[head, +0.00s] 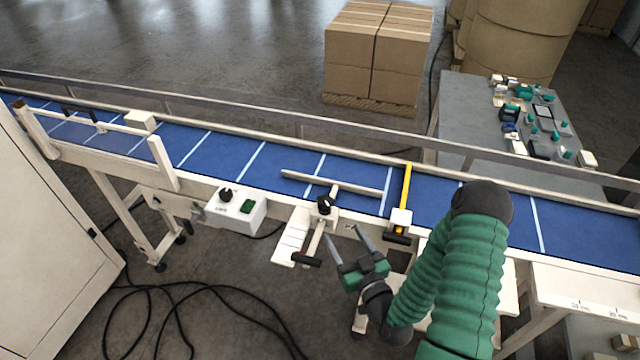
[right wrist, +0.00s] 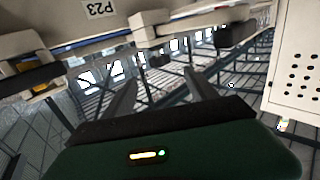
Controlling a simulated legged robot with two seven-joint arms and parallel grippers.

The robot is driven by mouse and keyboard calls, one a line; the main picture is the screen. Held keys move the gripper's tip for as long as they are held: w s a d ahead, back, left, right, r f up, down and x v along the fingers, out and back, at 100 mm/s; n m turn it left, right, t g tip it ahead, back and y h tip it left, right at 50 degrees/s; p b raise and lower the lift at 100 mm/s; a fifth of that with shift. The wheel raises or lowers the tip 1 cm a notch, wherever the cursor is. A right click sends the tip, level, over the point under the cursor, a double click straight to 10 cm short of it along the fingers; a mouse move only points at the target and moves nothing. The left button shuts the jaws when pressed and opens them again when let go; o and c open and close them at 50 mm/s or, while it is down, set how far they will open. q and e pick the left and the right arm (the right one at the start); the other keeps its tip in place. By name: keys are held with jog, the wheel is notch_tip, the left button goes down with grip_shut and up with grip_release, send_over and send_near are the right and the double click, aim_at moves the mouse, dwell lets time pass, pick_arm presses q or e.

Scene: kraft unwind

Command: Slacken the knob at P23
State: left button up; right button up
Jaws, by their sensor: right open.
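A label reading P23 (right wrist: 103,8) is on a cream rail at the top of the right wrist view. Below and right of it, a cream block and bar (right wrist: 150,28) lead to a black knob-like end (right wrist: 238,35). In the head view a black knob (head: 324,203) sits on a cream bracket at the conveyor's near edge; a rod from it ends in a black grip (head: 306,259). No P23 label is readable there. My right gripper (head: 346,236) is open and empty, just right of that rod and apart from it. My left gripper is out of view.
The blue conveyor (head: 220,150) crosses the view. A yellow arm (head: 405,187) with a black grip (head: 396,238) stands right of the bracket. A control box (head: 237,210) is at left. Cables (head: 180,318) lie on the floor; a table with parts (head: 470,110) is beyond.

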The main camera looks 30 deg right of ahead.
jog(key=b, duration=0.9)
send_near(322, 196)
notch_tip(322, 196, down, 2)
jog(key=w+b, duration=0.1)
jog(key=w+d+b, duration=0.1)
jog(key=shift+w+r, duration=0.1)
jog(key=shift+w, duration=0.3)
jog(key=shift+w+r+p, duration=0.3)
jog(key=shift+w+p, duration=0.25)
jog(key=shift+p, duration=0.05)
jog(key=shift+w+r+p, duration=0.35)
jog(key=shift+w+p, duration=0.15)
jog(key=shift+p, duration=0.05)
jog(key=w, duration=0.2)
jog(key=w+d, duration=0.1)
jog(key=w, duration=0.2)
jog(key=shift+f+p, duration=0.1)
jog(key=shift+p, duration=0.3)
jog(key=shift+w+d+f, duration=0.1)
jog(key=shift+w+d, duration=0.15)
jog(key=shift+w, duration=0.2)
jog(key=shift+a, duration=0.15)
jog(key=c, duration=1.4)
